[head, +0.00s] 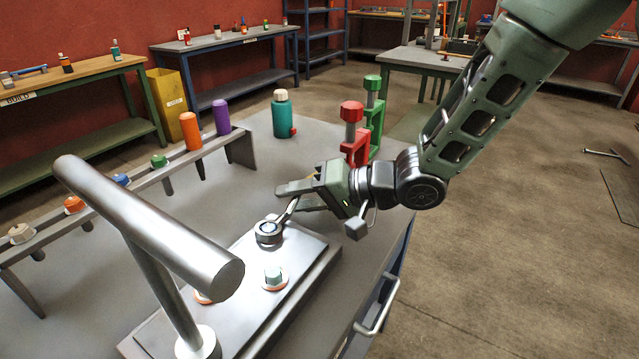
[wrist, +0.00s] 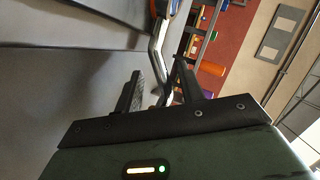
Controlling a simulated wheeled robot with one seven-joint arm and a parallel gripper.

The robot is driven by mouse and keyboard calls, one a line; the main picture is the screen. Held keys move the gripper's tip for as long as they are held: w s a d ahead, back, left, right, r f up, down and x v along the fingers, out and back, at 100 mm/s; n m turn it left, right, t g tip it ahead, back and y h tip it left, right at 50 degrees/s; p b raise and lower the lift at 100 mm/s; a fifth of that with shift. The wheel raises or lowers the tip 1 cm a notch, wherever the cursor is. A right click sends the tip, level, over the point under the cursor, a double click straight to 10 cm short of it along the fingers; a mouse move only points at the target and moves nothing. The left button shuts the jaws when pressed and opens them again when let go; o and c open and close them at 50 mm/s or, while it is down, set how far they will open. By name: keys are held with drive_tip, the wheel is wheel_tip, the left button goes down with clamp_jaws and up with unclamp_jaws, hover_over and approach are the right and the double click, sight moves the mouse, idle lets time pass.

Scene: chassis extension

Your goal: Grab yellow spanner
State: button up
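A silver-grey spanner (head: 291,211) has its ring end on or over a fitting on the raised metal plate (head: 318,262). Its shaft rises toward my gripper (head: 290,198). In the wrist view the bent shaft (wrist: 157,50) runs between my two fingers (wrist: 160,85), with a gap visible beside it. The gripper looks open around the shaft; firm contact is not visible. No clearly yellow spanner shows.
A thick metal T-bar (head: 150,225) stands in front. A rack (head: 150,180) with coloured pieces runs along the left. Red (head: 358,150) and green (head: 376,120) clamps and a teal bottle (head: 281,118) stand behind.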

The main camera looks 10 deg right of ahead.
drive_tip(key=shift+c, duration=0.3)
clamp_jaws()
drive_tip(key=shift+r, duration=0.15)
